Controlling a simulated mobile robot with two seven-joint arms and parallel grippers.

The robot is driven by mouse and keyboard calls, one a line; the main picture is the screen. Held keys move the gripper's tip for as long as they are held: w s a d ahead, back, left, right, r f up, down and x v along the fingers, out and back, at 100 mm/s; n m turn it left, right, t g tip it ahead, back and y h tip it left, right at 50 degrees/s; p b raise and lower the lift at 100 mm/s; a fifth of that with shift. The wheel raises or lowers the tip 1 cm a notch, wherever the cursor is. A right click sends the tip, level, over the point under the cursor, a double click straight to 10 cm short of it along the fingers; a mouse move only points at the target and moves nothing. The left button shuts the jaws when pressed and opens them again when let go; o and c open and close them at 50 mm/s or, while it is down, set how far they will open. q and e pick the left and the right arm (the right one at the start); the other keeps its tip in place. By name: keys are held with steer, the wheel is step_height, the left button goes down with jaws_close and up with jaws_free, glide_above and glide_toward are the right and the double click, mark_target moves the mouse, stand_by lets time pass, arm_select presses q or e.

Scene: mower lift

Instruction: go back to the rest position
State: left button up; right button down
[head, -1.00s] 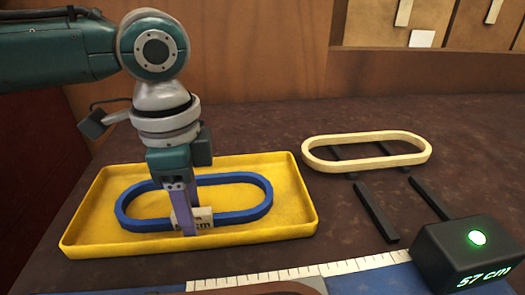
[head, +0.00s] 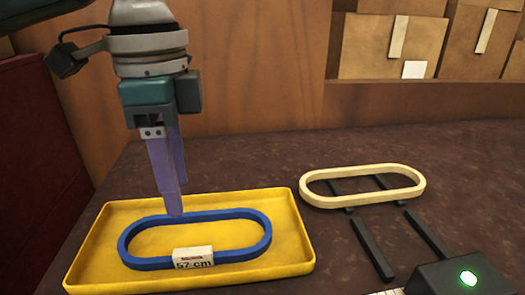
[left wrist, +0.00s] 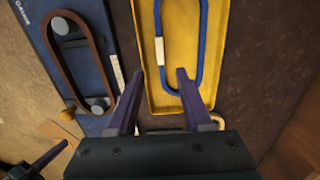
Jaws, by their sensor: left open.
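My left gripper (head: 174,200) hangs with its purple fingers pointing down over the yellow tray, clear of the blue belt. The left wrist view also shows its open, empty fingers (left wrist: 159,74). The blue loop belt (head: 240,216) lies in the yellow tray (head: 90,262), its white "57 cm" label facing front. Part of a purple-fingered gripper, apparently my right one (left wrist: 45,160), shows at the lower left of the left wrist view; its jaw is not clear.
A cream loop (head: 362,197) rests across dark bars right of the tray. A black box (head: 440,280) with a green light stands at front right. In the left wrist view, a brown loop (left wrist: 102,60) lies around round posts on a blue board (left wrist: 52,75). Wooden panels stand behind.

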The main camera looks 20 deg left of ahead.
arm_select(q)
steer(key=shift+d, duration=0.1)
steer(key=s+d+n+t+h+p, duration=0.2)
steer(key=s+d+h+p, duration=0.1)
steer(key=s+d+p, duration=0.7)
steer(key=s+a+r+n+t+y+p, duration=0.2)
steer(key=s+a+r+n+y+p, duration=0.15)
steer(key=s+a+n, duration=0.35)
step_height(320, 180, up, 38)
steer(key=p, duration=3.8)
steer(key=shift+w+r+n+h, duration=0.25)
steer(key=shift+w+n+h, duration=0.1)
steer(key=shift+w, duration=0.1)
